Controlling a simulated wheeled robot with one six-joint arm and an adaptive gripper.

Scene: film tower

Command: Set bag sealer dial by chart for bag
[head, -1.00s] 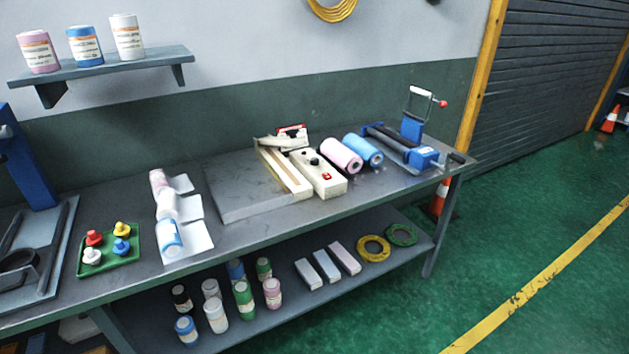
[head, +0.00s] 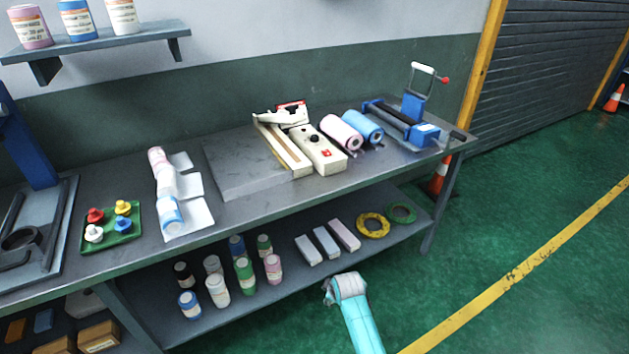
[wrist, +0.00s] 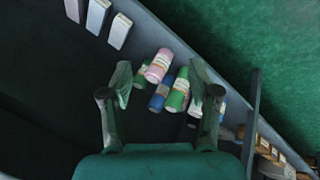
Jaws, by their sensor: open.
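The bag sealer (head: 320,150) is a cream machine with a long pale bar and a red-topped part at its back. It stands on the workbench, right of a grey slab. A small black knob (head: 313,138), seemingly its dial, sits on top of the cream housing; its setting is too small to read. No chart can be made out. Pink, white and blue rolls (head: 168,208) with pale sheets, possibly bags, lie left of the sealer. My gripper (wrist: 159,85) shows in the wrist view, open and empty, with lower-shelf bottles beyond its fingers. It is far from the sealer.
Pink and blue rolls (head: 363,126) and a blue crank device (head: 410,120) stand right of the sealer. A green tray (head: 125,243) of coloured knobs is at left. Bottles (head: 244,272), boxes and tape rings fill the lower shelf. The green floor (head: 480,250) in front is clear.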

